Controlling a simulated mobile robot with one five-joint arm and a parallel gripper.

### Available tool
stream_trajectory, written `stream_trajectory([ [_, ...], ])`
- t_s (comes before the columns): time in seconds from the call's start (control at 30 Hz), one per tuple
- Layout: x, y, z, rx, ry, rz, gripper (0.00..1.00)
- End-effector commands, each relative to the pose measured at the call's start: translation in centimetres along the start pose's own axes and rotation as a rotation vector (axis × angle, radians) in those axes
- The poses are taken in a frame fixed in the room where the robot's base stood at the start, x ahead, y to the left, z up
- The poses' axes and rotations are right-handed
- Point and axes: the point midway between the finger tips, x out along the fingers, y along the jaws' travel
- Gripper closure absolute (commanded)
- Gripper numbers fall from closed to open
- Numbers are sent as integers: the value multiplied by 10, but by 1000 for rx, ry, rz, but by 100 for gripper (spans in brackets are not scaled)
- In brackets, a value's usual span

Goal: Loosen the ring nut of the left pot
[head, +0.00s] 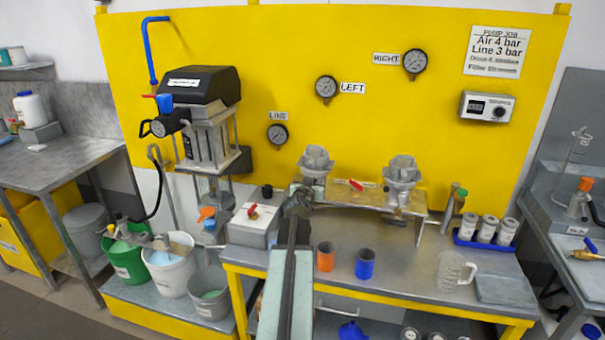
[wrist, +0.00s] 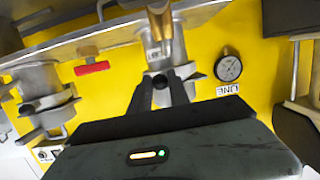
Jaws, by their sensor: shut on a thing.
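The left pot (head: 316,163) is a grey metal housing on the left of the bench bracket; its lower part is mostly hidden behind my gripper (head: 298,204). In the wrist view, which is upside down, the left pot (wrist: 167,45) is in the upper middle with a brass fitting (wrist: 159,22). My gripper (wrist: 160,92) has its dark fingers on either side of the pot's grey ring nut (wrist: 160,76) and is shut on it. The fingers and my wrist body hide much of the nut.
The right pot (head: 402,172) stands on the same bracket, with a red-handled valve (head: 356,185) between the pots. An orange cup (head: 326,257) and a blue cup (head: 366,264) stand on the bench in front. A grey box with a red valve (head: 253,226) is at left.

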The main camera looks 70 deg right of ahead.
Motion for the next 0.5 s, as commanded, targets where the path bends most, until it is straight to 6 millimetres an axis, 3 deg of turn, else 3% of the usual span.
stream_trajectory([
  [0.27,0,3,0,1,-1,1,89],
  [0.5,5,21,-1,0,-1,3,89],
])
